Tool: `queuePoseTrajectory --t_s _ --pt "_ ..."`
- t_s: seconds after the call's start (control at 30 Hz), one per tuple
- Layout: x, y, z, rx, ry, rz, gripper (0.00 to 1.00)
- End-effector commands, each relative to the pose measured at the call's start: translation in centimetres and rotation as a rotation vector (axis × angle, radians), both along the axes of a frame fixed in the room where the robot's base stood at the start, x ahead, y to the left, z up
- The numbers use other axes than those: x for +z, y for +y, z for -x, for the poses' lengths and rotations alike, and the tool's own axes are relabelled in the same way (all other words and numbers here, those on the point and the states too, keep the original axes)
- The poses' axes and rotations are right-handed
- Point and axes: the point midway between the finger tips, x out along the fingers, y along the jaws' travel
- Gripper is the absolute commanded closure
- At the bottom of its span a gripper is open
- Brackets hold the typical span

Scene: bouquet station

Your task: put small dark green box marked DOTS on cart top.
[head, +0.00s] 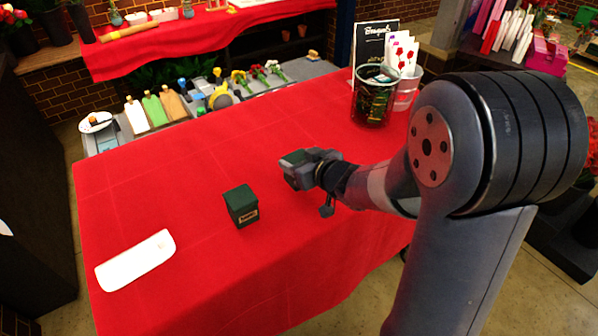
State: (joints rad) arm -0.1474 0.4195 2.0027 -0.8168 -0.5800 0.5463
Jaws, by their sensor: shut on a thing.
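My gripper (298,170) is above the red-covered table, right of its middle. It is shut on a small dark greenish thing (292,158), mostly hidden by the jaws, with no marking to be read. A dark green box (241,203) with a pale label low on its front stands upright on the table, left of my gripper and apart from it. The label is too small to read for sure. A grey top (228,98) behind the table bears tools and flowers; I cannot tell if it is the cart top.
A white tray (136,261) lies at the table's front left. A dark mesh holder (372,97) and a clear cup (405,92) with cards stand at the back right. The red cloth (170,180) is bare around the dark green box.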

Motion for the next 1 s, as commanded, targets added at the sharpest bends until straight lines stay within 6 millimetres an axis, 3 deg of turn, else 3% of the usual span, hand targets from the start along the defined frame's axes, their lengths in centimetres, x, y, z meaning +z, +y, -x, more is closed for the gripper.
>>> queuePoseTrajectory --t_s 0.03,0.17,0.6,0.63,0.87,1.0 --pt "-1.2 0.0 0.0 -0.001 0.005 0.0 0.67" --pt "-2.7 0.0 0.0 0.0 0.004 -0.001 0.67" --pt "-3.4 0.0 0.0 0.0 0.001 -0.001 0.67" --pt "-3.2 0.0 0.0 0.0 0.001 -0.001 0.4" --pt "-3.2 0.0 0.0 0.0 0.001 0.0 0.21" --pt "-3.2 0.0 0.0 0.0 0.001 0.0 0.2"
